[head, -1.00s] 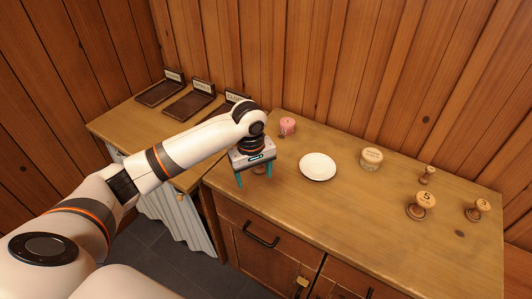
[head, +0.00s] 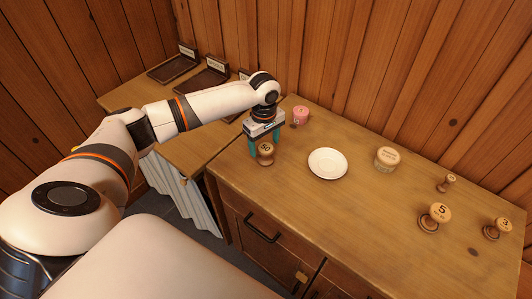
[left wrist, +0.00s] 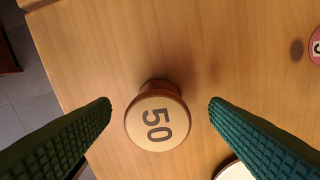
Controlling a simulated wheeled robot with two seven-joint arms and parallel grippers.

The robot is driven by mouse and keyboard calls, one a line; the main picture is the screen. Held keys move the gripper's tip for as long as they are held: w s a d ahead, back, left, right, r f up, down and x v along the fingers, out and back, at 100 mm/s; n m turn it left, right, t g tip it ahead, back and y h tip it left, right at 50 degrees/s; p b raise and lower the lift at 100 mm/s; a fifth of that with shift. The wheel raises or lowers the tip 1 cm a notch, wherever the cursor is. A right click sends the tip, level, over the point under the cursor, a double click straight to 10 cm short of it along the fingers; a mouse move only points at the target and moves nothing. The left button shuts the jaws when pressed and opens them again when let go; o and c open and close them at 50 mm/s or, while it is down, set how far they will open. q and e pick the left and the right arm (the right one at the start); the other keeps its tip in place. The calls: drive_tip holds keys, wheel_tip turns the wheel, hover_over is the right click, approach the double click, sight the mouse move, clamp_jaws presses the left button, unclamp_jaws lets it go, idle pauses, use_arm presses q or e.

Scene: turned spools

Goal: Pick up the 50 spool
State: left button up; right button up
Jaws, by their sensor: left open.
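The 50 spool (head: 265,150) is a turned wooden spool with a pale top marked 50, standing upright near the left end of the counter. In the left wrist view the spool (left wrist: 157,122) shows from above, between and apart from the two fingers. My left gripper (head: 264,148) is open around the far side of the spool, with teal fingers pointing down. In the left wrist view the open gripper (left wrist: 160,112) has clear gaps on both sides of the spool. My right gripper is not in view.
A white plate (head: 328,163) lies right of the spool, with a pink piece (head: 300,116) behind. A lidded jar (head: 387,159), a 5 spool (head: 436,217), a 3 spool (head: 498,229) and a small spool (head: 447,183) stand farther right. Dark trays (head: 210,79) lie on the left table.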

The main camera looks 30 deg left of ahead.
sight(265, 147)
use_arm(q)
wheel_tip(265, 147, down, 4)
drive_tip(key=shift+s+d+f, duration=0.1)
drive_tip(key=shift+s+d, duration=0.05)
drive_tip(key=c, duration=1.1)
drive_tip(key=shift+o, duration=0.2)
